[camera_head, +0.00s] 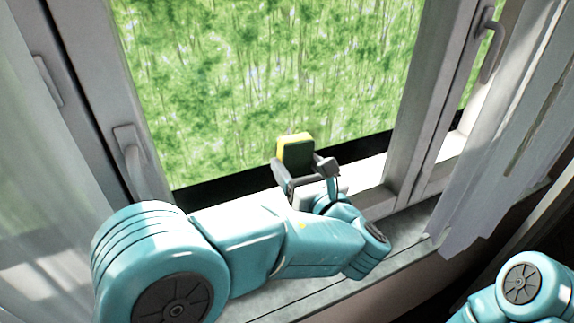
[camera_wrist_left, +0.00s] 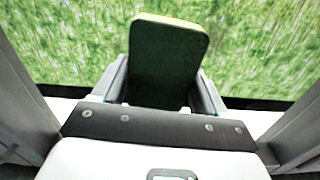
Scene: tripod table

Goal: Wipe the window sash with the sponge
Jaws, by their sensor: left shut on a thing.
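The sponge (camera_head: 296,154) is a small block with a yellow layer and a dark green layer. My left gripper (camera_head: 305,170) is shut on it and holds it up in front of the lower part of the window pane. The sponge (camera_wrist_left: 167,58) also shows in the left wrist view between the two fingers of the left gripper (camera_wrist_left: 165,95), dark green side toward the camera. The window sash (camera_head: 365,193) frames the pane; its lower rail is partly hidden by my left arm. I cannot tell whether the sponge touches it. My right gripper is out of view.
A window handle (camera_head: 130,155) sticks out on the left frame and another (camera_head: 491,40) at the upper right. Curtains hang at the left (camera_head: 35,190) and right (camera_head: 510,130). The grey sill (camera_head: 415,222) runs below the window, bare where it shows.

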